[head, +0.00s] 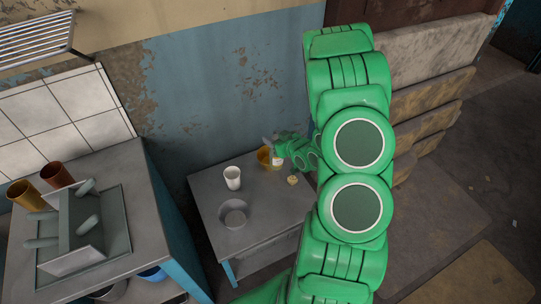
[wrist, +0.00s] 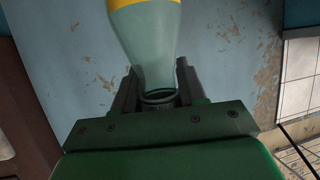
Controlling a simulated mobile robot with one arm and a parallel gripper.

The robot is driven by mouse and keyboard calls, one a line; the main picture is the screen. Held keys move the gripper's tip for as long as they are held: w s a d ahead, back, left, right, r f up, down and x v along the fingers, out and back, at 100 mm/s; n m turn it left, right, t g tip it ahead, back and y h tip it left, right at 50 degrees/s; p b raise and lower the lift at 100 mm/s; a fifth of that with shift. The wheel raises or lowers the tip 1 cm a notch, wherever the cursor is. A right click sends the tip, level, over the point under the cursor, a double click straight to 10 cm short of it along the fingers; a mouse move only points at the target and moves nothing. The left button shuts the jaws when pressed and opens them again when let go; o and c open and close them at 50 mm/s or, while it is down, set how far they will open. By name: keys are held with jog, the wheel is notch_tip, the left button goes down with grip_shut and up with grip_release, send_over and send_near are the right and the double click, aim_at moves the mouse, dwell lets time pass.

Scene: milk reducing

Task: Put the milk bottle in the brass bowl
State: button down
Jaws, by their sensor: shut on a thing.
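The milk bottle (wrist: 150,45) is pale, greenish and see-through with a yellow band, and fills the upper middle of the wrist view. My gripper (wrist: 155,85) is shut on its narrow end. In the head view my gripper (head: 277,146) is at the back of the small grey table, with a small part of the bottle (head: 277,161) showing below it. The brass bowl (head: 263,157) is just left of the bottle there, partly hidden behind it and my gripper. I cannot tell whether the bottle is over, inside or beside the bowl.
On the grey table (head: 204,205) stand a white cup (head: 232,178), a grey metal bowl (head: 233,213) and a small yellowish item (head: 292,180). A cabinet at left holds a grey rack (head: 75,225) and two brownish cups. A peeling blue wall (head: 220,85) stands close behind.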

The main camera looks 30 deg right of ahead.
jog(key=shift+w+f, duration=0.15)
jog(key=shift+f, duration=1.05)
jog(key=w+d+f, duration=0.4)
jog(key=w+f, duration=0.9)
jog(key=shift+d+f, duration=0.1)
jog(key=c, duration=0.6)
grip_release()
jog(key=shift+c, duration=0.2)
